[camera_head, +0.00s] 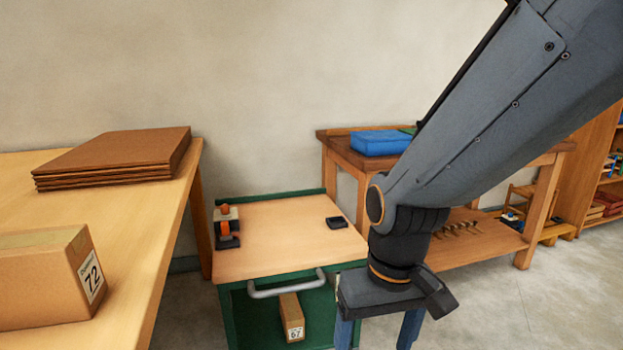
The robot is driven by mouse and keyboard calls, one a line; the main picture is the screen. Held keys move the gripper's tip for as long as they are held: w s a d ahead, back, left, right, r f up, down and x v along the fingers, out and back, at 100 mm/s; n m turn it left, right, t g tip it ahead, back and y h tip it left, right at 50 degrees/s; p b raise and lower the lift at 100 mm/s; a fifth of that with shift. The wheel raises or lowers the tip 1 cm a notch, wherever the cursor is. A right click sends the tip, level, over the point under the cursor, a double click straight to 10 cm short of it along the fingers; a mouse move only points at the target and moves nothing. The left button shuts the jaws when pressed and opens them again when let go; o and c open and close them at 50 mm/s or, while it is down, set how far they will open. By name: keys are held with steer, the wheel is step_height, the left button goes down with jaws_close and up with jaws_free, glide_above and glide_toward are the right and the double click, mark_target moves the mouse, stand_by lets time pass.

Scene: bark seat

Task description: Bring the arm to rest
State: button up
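My arm reaches in from the upper right of the head view and bends down at its elbow. My gripper (377,332) hangs at the lower middle, just right of the green cart (228,312). Its two blue fingers stand wide apart, with nothing seen between their visible parts. The fingertips are cut off by the lower edge of the picture. The arm covers part of the workbench behind it.
A box marked 72 (45,281) and stacked brown cardboard (115,160) lie on the left table (120,240). The cart carries an orange-and-black tool (226,228) and a small black tray (337,223). A box marked 67 (292,316) sits below. A wooden workbench (545,215) stands behind. Floor at right is clear.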

steer(key=s+d+r+m+p, duration=0.2)
steer(key=d+r+p, duration=0.7)
steer(key=p, duration=0.5)
step_height(320, 180, up, 3)
steer(key=shift+s+d+f+m+h, duration=0.2)
steer(key=shift+d+m+h, duration=0.1)
steer(key=shift+m, duration=0.1)
